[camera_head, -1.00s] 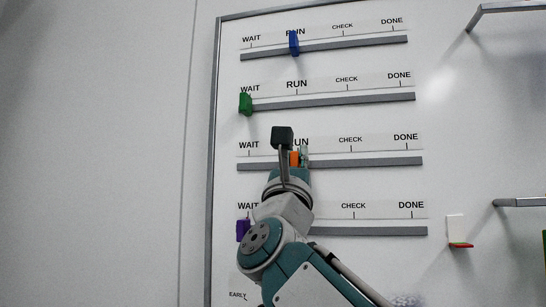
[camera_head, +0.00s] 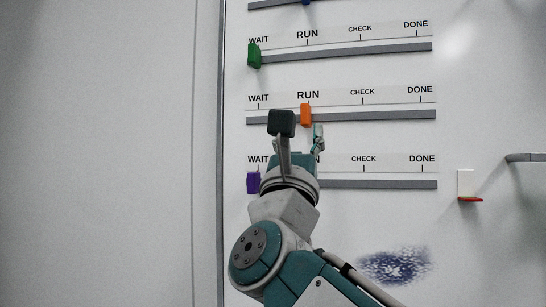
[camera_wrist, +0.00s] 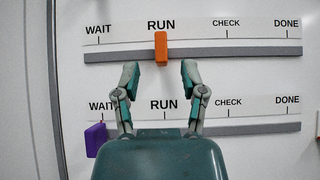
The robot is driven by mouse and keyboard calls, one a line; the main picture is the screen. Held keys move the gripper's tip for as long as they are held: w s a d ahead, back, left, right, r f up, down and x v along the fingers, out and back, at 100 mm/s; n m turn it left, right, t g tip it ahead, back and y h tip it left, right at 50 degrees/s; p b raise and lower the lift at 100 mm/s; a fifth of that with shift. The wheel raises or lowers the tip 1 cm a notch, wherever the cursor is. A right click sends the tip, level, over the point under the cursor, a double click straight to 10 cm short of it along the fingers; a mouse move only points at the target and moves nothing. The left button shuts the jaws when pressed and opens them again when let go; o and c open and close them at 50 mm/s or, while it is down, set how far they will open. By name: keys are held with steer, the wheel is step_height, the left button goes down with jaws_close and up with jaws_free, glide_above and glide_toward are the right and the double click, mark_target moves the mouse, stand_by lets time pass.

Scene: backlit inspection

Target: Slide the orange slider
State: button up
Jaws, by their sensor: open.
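The orange slider (camera_head: 306,115) sits on the third visible rail (camera_head: 380,115), right under the RUN mark. In the wrist view the orange slider (camera_wrist: 161,48) is also at RUN, upright on its rail (camera_wrist: 230,52). My gripper (camera_wrist: 158,66) is open, its two fingers spread and empty. The fingertips are a little below the orange slider, one to each side of it, with a visible gap. In the head view my gripper (camera_head: 316,132) is below the slider and partly hidden behind my wrist.
A green slider (camera_head: 254,55) is at WAIT on the rail above. A purple slider (camera_head: 253,182) is at WAIT on the rail below. A blue slider (camera_head: 306,2) is cut off at the top. The orange slider's rail is clear to both sides.

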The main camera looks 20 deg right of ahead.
steer(key=v, duration=0.5)
stand_by(0.4)
